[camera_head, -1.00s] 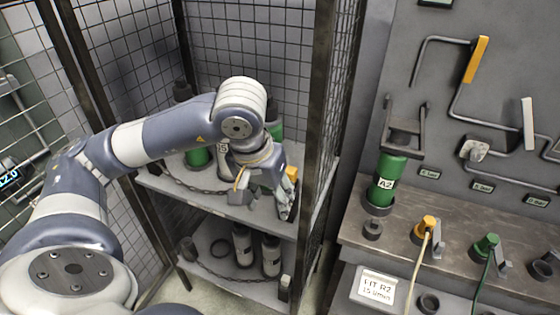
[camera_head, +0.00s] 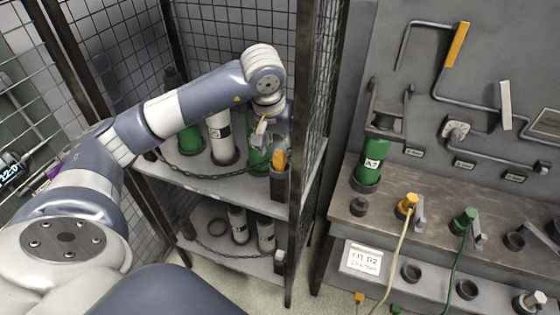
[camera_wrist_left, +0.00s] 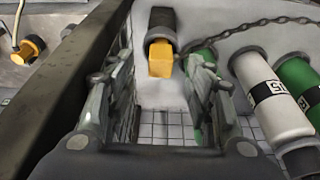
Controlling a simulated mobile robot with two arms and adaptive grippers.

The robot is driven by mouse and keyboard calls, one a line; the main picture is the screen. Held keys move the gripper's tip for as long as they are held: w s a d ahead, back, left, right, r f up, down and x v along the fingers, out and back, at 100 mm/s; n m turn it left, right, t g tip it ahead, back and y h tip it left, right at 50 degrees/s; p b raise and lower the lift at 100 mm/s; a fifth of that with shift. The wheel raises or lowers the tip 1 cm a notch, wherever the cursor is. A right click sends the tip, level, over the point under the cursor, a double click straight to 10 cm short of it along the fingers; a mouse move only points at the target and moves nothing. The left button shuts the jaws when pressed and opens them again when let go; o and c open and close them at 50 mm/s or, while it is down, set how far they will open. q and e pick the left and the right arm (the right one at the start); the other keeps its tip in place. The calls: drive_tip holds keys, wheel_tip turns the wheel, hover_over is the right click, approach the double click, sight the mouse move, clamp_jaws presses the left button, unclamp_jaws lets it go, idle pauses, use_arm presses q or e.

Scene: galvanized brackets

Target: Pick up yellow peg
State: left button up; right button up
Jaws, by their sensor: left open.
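The yellow peg (camera_head: 279,159) stands in a dark holder (camera_head: 280,184) at the front right corner of the upper cage shelf. In the left wrist view the yellow peg (camera_wrist_left: 160,59) shows between my open fingers, with its dark holder (camera_wrist_left: 160,24) behind it. My left gripper (camera_head: 266,135) is open and empty, just above and left of the peg in the head view, in front of a green cylinder. The left wrist view shows the two fingers of the gripper (camera_wrist_left: 158,76) apart on either side of the peg. My right gripper is out of view.
Green and white cylinders (camera_head: 221,135) stand on the shelf behind a chain (camera_head: 190,180). A dark cage post (camera_head: 305,130) rises close to the right of the peg. A bench (camera_head: 340,212) with a yellow plug (camera_head: 407,203) and a green plug (camera_head: 465,216) is at right.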

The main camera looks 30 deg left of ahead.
sight(280, 154)
use_arm(q)
drive_tip(key=shift+w+a+r, duration=0.1)
drive_tip(key=shift+w+a, duration=0.05)
drive_tip(key=shift+w, duration=0.2)
drive_tip(key=p+x, duration=0.1)
drive_tip(key=x, duration=0.3)
drive_tip(key=shift+s+p, duration=0.1)
drive_tip(key=shift+p, duration=0.2)
drive_tip(key=shift+f, duration=0.6)
clamp_jaws()
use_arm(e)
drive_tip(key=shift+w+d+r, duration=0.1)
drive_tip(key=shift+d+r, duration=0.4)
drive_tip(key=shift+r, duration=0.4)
